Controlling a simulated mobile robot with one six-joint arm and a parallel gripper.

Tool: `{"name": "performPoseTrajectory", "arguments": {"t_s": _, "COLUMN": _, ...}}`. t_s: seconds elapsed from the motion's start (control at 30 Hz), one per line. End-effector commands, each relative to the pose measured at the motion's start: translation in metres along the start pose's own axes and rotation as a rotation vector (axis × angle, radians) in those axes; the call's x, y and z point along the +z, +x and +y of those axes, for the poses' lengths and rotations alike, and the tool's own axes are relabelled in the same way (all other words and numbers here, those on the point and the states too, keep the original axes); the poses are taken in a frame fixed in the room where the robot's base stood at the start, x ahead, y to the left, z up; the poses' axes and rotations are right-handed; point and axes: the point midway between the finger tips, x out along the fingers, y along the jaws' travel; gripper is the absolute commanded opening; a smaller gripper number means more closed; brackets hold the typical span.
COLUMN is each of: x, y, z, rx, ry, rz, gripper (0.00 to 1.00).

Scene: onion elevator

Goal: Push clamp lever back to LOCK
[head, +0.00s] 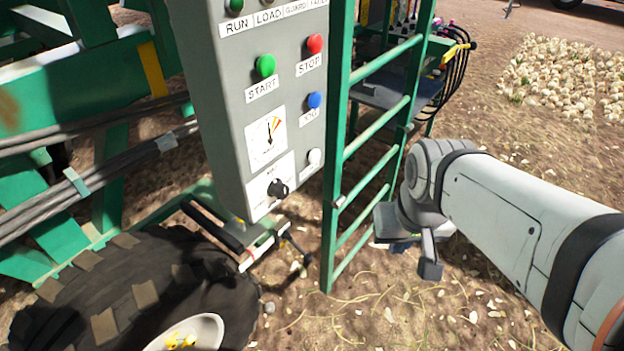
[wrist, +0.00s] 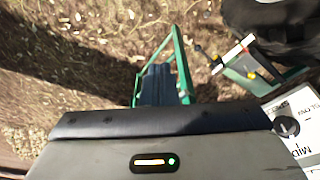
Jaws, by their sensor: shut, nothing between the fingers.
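A bracket (head: 262,243) below the grey control panel carries a small lever (head: 294,246) with a dark end, beside a red and white piece. This is probably the clamp lever. In the wrist view the lever (wrist: 208,56) stands at the upper right, beside the green bracket (wrist: 252,78). No LOCK mark is readable. My gripper (wrist: 157,72) is shut and empty, pointing down over the soil. In the head view my gripper (head: 403,246) is right of the green ladder, apart from the lever, and partly hidden by my wrist.
The green ladder (head: 334,175) stands between my gripper and the lever. The grey control panel (head: 236,130) with buttons and a dial hangs above the bracket. A large tyre (head: 130,290) is at lower left. Onions (head: 565,75) lie at upper right. Open soil lies below my gripper.

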Motion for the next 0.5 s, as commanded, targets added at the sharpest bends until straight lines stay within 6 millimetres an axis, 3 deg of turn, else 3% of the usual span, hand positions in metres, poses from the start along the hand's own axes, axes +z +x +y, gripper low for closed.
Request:
{"name": "performPoseTrajectory", "arguments": {"t_s": 0.33, "x": 0.0, "y": 0.002, "z": 0.0, "rx": -0.002, "ry": 0.002, "rz": -0.004, "gripper": 0.0}}
{"name": "performPoseTrajectory", "arguments": {"t_s": 0.43, "x": 0.003, "y": 0.015, "z": -0.004, "rx": -0.026, "ry": 0.03, "rz": -0.038, "gripper": 0.0}}
{"name": "performPoseTrajectory", "arguments": {"t_s": 0.5, "x": 0.007, "y": 0.035, "z": -0.014, "rx": -0.064, "ry": 0.08, "rz": -0.093, "gripper": 0.0}}
